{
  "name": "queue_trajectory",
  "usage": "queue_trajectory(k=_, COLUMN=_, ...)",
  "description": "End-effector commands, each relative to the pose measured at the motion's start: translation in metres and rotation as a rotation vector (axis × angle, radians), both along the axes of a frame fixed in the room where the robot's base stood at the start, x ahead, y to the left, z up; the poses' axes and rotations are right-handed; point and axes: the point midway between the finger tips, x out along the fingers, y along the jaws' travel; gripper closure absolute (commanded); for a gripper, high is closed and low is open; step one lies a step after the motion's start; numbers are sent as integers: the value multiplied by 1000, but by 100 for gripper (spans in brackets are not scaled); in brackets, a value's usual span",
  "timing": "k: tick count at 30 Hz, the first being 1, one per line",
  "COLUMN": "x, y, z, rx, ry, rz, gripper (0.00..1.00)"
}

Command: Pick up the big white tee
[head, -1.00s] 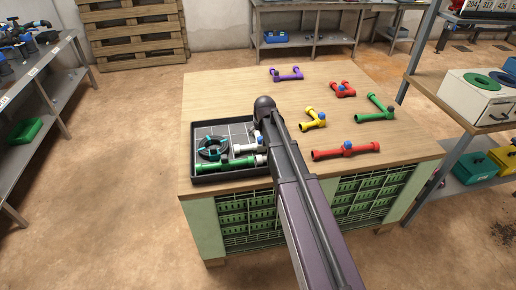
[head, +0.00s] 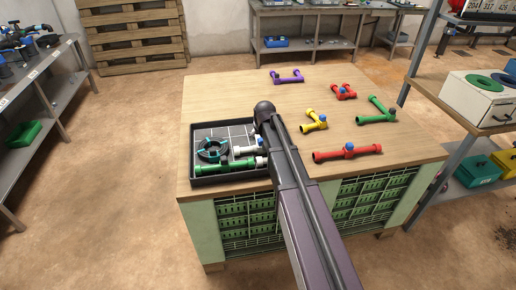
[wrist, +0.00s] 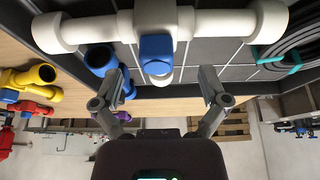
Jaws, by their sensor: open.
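The big white tee (wrist: 215,25) spans the top of the wrist view, with a blue cap (wrist: 157,52) at its middle. In the head view the white tee (head: 246,150) lies in the dark tray (head: 228,180), partly hidden by my arm. My gripper (wrist: 163,80) is open and empty in the wrist view. Its two fingertips are apart, to the left and right of the blue cap and just below it in the picture. No contact with the tee shows. The gripper is hidden behind my arm in the head view.
The tray also holds a green pipe piece (head: 212,168) and a coiled hose (head: 212,148). A blue fitting (wrist: 100,58) is close to the left finger. Yellow (head: 315,121), red (head: 347,152), green (head: 378,112) and purple (head: 287,77) pieces lie on the table.

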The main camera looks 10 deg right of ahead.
Motion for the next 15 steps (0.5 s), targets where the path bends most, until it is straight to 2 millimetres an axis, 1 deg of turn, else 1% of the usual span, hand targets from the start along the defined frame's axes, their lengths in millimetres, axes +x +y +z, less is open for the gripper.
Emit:
queue_trajectory(k=1, x=3, y=-1, z=-8, rx=0, ry=0, rz=0, gripper=6)
queue_trajectory(k=6, x=8, y=-2, z=-21, rx=0, ry=0, rz=0, gripper=6)
queue_trajectory(k=10, x=12, y=-2, z=-30, rx=0, ry=0, rz=0, gripper=6)
queue_trajectory(k=15, x=14, y=-2, z=-35, rx=0, ry=0, rz=0, gripper=6)
